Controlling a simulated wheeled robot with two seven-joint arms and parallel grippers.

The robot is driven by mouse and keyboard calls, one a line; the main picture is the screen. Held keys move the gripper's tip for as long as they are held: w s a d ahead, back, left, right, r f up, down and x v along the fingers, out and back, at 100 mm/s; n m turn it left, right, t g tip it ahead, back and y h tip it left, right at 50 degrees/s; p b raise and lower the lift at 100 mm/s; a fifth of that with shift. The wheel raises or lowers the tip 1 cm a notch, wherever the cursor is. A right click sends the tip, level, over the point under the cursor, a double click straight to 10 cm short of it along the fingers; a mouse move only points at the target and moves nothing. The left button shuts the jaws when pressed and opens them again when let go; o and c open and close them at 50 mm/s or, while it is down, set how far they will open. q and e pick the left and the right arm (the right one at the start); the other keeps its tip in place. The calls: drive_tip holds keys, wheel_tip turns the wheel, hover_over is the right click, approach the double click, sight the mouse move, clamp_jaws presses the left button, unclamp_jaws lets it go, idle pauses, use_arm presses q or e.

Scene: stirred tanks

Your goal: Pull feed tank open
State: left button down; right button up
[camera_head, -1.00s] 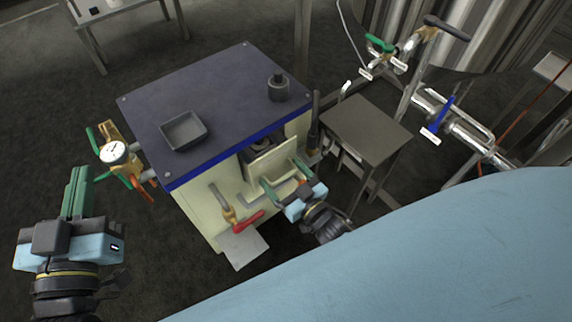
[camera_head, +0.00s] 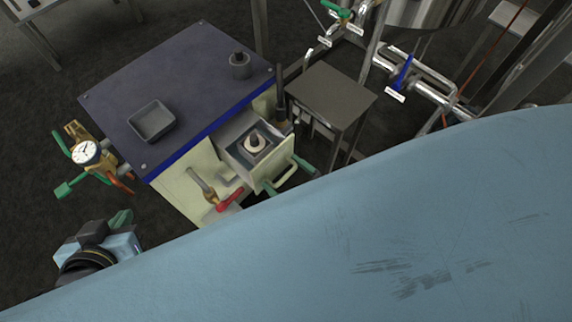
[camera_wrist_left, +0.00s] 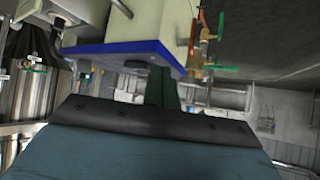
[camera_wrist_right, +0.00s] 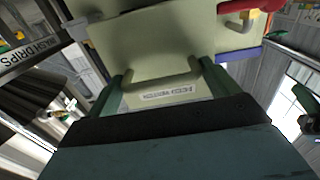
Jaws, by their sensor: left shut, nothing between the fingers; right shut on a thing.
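The feed tank (camera_head: 268,170) is a cream drawer in the side of the cream cabinet (camera_head: 184,188). It stands pulled out, with a round pale fitting and dark knob (camera_head: 256,143) visible inside. My right gripper (camera_wrist_right: 164,80) is shut on its pale bar handle (camera_wrist_right: 160,91), with the green fingers at the two ends of the bar; a label shows on the front below. In the head view only green fingertips show by the handle; my blue body hides the rest. My left gripper (camera_head: 122,217) is shut and empty at the lower left, partly hidden, apart from the cabinet.
A grey tray (camera_head: 152,121) and a dark knob (camera_head: 240,65) sit on the cabinet's dark top. A red-handled valve (camera_head: 228,199) is beside the drawer. A gauge (camera_head: 86,152) with green-handled valves stands left. A small metal table (camera_head: 331,92) stands close to the drawer's right.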

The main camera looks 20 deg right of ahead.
drive_tip(key=o, duration=1.2)
use_arm(q)
drive_tip(key=s+a+f+g+y+p, duration=0.1)
drive_tip(key=s+a+f+g, duration=0.3)
drive_tip(key=s, duration=0.5)
drive_tip(key=shift+f+g+y+p, duration=0.4)
drive_tip(key=shift+f+g+p, duration=0.25)
drive_tip(key=shift+g+p, duration=0.4)
use_arm(e)
drive_tip(key=shift+v, duration=6.75)
